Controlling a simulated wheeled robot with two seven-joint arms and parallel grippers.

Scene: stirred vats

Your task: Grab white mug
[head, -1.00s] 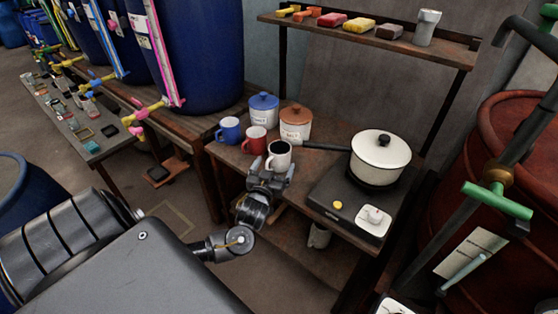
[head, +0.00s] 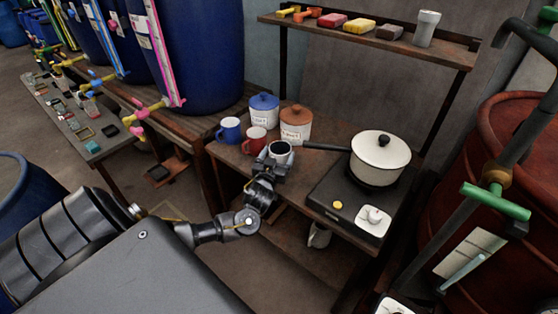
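The white mug (head: 281,148) stands upright on the wooden workbench in the head view, its dark inside facing up. My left gripper (head: 274,161) is at the mug's near side, with its fingers reaching around the lower part of it. The gripper hides most of the mug's front, and I cannot tell whether the fingers touch it. My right gripper is not in view.
A red mug (head: 255,140) and a blue mug (head: 229,130) stand just left. A brown lidded jar (head: 296,125) and a blue lidded jar (head: 264,108) are behind. A white pot (head: 379,160) sits on a hot plate (head: 330,196) to the right, its handle reaching towards the mug.

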